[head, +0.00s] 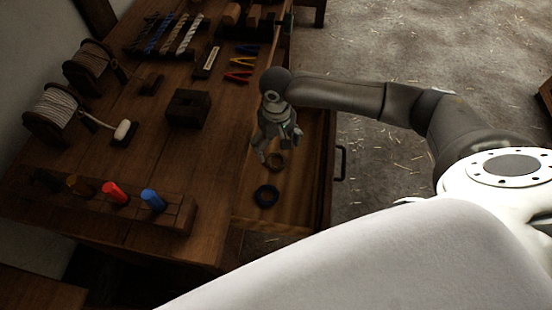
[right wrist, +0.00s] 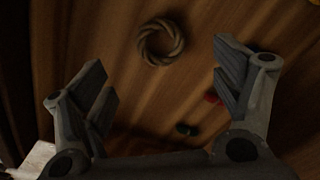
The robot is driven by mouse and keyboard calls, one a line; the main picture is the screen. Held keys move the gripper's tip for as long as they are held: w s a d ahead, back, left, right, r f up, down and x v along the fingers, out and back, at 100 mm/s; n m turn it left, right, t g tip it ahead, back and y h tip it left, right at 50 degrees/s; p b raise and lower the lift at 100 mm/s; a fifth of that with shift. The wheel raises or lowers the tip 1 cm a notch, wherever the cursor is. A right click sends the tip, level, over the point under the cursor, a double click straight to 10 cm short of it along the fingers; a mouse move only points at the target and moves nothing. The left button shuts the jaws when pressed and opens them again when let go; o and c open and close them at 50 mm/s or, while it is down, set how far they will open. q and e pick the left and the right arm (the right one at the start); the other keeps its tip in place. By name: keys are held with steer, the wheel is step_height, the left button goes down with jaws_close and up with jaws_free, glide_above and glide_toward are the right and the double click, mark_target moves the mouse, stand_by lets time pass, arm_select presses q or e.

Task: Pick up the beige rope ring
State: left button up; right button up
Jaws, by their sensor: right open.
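The beige rope ring (head: 283,160) lies flat on the wooden floor of an open drawer (head: 243,207), dim and brownish in the shade. My right gripper (head: 279,147) hangs over the drawer, pointing down, just above the ring in the head view. In the right wrist view the twisted ring (right wrist: 178,46) shows whole at the upper middle, beyond the fingertips. The two fingers of the right gripper (right wrist: 166,80) are spread wide with nothing between them, and they appear apart from the ring. My left gripper is not in view.
A dark ring (head: 266,204) lies in the drawer nearer the camera. Red and dark small things show in the right wrist view. The bench left of the drawer holds a dark block (head: 188,108), rope spools (head: 60,105) and a peg rack (head: 178,212).

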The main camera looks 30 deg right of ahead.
mark_target(276, 163)
step_height(276, 163, down, 2)
steer(key=shift+f, duration=0.1)
step_height(276, 163, down, 4)
steer(key=shift+f, duration=0.4)
steer(key=c, duration=0.7)
steer(key=shift+c, duration=0.7)
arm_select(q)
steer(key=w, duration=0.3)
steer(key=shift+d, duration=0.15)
